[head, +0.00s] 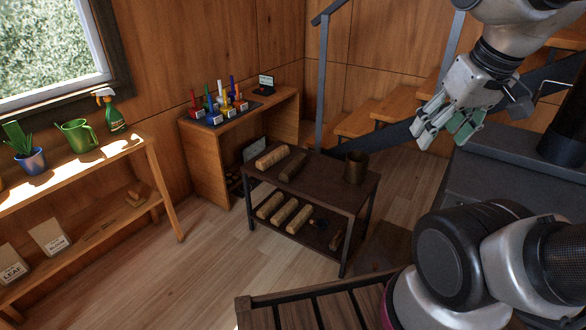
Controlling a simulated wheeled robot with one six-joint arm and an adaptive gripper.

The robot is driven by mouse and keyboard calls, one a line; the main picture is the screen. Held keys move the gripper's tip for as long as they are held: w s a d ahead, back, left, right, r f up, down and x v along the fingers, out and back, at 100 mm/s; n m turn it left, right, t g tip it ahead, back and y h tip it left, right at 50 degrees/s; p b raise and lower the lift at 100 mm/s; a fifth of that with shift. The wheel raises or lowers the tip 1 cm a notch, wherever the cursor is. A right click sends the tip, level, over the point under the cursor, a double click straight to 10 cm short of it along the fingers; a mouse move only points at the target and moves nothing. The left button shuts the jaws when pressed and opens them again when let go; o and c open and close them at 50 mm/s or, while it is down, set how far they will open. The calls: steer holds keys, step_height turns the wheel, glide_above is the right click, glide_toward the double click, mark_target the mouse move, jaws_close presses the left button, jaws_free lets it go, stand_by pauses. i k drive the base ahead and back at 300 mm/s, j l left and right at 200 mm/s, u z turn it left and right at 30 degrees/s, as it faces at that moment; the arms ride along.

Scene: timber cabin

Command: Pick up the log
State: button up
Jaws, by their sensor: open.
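A light wooden log (272,157) lies on the top of a dark low table (325,184) in the middle of the head view. A darker brown log (293,167) lies just to its right on the same top. Several more light logs (284,212) lie side by side on the table's lower shelf. My gripper (447,135) is at the upper right, raised and pointing down and to the left. It is open and empty, and apart from the logs and the table.
A wooden bench with coloured items (222,100) stands behind, and a plant shelf (85,167) stands at left. Stairs (365,118) rise behind. A slatted wooden piece (320,305) is in front; floor (205,270) is clear at left.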

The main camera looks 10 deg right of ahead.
mark_target(270, 159)
steer(key=z, duration=3.2)
steer(key=u, duration=0.45)
steer(key=j+u, duration=0.1)
steer(key=u, duration=0.35)
steer(key=j+u, duration=0.1)
steer(key=u, duration=0.85)
steer(key=j+u, duration=0.1)
steer(key=u, duration=0.35)
steer(key=i+u, duration=0.1)
steer(key=u, duration=0.35)
steer(key=i+j+u, duration=0.1)
steer(key=u, duration=0.25)
steer(key=i+u, duration=0.2)
steer(key=u, duration=0.15)
steer(key=i+j+u, duration=0.1)
steer(key=u, duration=0.25)
steer(key=i+l+u, duration=0.15)
steer(key=i, duration=0.25)
steer(key=i+l+u, duration=0.1)
steer(key=i, duration=0.35)
